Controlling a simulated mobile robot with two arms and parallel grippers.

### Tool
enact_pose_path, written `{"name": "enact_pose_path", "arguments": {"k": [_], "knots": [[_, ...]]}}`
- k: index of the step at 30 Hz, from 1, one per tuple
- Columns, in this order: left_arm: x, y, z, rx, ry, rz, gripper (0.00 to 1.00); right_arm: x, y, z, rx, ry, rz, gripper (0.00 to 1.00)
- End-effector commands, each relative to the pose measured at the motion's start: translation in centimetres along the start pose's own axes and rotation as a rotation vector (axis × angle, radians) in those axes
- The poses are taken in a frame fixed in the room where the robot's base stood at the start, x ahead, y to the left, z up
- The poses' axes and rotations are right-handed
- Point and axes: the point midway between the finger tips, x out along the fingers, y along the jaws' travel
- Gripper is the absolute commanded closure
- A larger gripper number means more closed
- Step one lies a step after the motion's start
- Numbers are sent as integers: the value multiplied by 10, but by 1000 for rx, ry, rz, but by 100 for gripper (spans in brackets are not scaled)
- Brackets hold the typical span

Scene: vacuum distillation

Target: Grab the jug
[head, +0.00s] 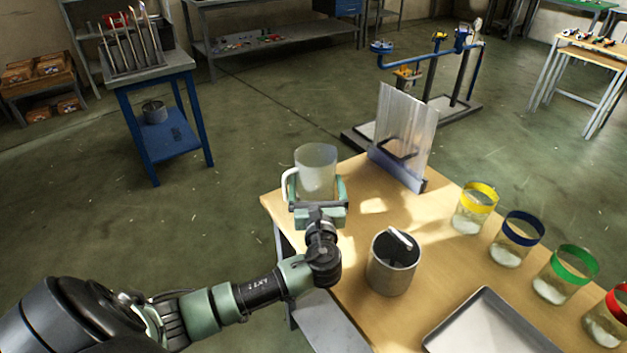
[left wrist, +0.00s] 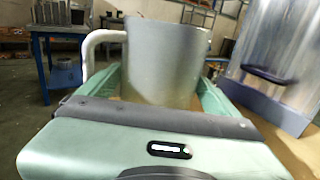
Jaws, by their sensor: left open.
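The jug (head: 316,168) is a frosted, translucent vessel with a white handle on its left side. It stands upright near the far left corner of the wooden table (head: 345,236). My left gripper (head: 318,190) is open, with one green finger on each side of the jug's lower body. In the left wrist view the jug (left wrist: 165,60) fills the middle between the two fingers, its handle toward the left. Whether the fingers touch it cannot be told. The jug's base is hidden behind the gripper. My right gripper is not in view.
A metal canister (head: 391,266) stands right of my left forearm. A clear panel on a blue base (head: 402,135) stands behind, right of the jug. Several glass jars with coloured bands, such as the yellow one (head: 474,208), line the right side. A metal tray (head: 490,325) lies in front.

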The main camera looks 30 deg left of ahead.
Motion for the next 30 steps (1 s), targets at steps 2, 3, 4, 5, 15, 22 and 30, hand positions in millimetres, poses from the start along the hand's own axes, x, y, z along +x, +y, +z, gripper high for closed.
{"name": "enact_pose_path", "arguments": {"k": [2, 3, 4, 5, 15, 22, 30], "knots": [[10, 1, 1, 0, -2, 2, 7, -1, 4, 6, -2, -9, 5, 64], [15, 1, 1, 1, -2, 2, 7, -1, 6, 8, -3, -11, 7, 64], [19, 0, 1, 1, -2, 2, 7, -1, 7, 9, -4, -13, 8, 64], [24, 1, 1, 1, -3, 3, 7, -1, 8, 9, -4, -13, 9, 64], [56, 0, 0, 0, 0, 1, 7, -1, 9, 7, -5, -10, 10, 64], [56, 0, 0, 0, 1, 0, 27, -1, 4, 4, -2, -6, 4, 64], [56, 0, 0, 0, 0, 1, 64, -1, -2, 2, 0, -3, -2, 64]]}}
